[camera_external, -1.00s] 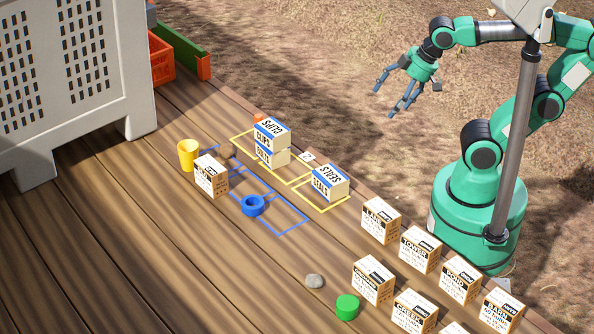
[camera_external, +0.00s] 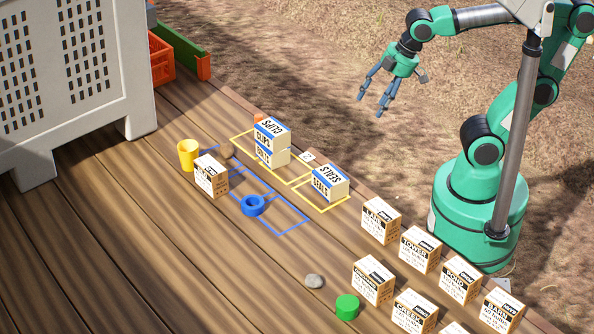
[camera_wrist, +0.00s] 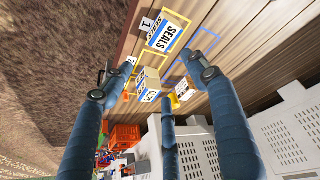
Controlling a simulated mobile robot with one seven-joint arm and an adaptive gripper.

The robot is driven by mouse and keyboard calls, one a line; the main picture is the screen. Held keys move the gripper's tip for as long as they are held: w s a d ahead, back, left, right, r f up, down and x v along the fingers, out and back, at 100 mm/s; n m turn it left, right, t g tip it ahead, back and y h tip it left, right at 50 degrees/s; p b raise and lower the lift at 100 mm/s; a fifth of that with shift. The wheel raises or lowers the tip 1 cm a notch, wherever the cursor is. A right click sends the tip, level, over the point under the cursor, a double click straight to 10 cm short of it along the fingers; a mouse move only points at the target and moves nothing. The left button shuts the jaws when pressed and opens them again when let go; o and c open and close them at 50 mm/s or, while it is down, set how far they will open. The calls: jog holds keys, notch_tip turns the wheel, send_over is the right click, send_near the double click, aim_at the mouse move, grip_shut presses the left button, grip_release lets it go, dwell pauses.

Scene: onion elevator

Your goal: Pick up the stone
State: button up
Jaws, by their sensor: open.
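The grey stone (camera_external: 314,281) lies on the wooden deck, left of the green cylinder and in front of the rows of boxes. It does not show in the wrist view. My gripper (camera_external: 372,97) is open and empty, raised in the air beyond the far edge of the deck, well away from the stone. In the wrist view its blue fingers (camera_wrist: 160,80) are spread apart with nothing between them.
Labelled boxes (camera_external: 372,280) stand in rows at the right, near the green cylinder (camera_external: 347,307). A SEALS box (camera_external: 330,183), stacked CLIPS box (camera_external: 272,133), blue ring (camera_external: 253,206), another box (camera_external: 211,176) and yellow cup (camera_external: 188,155) stand farther left. The front-left deck is clear.

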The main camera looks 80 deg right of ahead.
jog(key=w+a+n+g+p, duration=0.2)
jog(key=w+a+n+p, duration=0.1)
jog(key=w+a+n, duration=0.65)
jog(key=n+g+p, duration=0.3)
jog(key=n+p, duration=0.4)
jog(key=n, duration=1.3)
send_over(314, 277)
notch_tip(314, 277, down, 16)
jog(key=shift+r+h, duration=0.1)
jog(key=shift+h, duration=0.2)
jog(key=shift+f, duration=4.3)
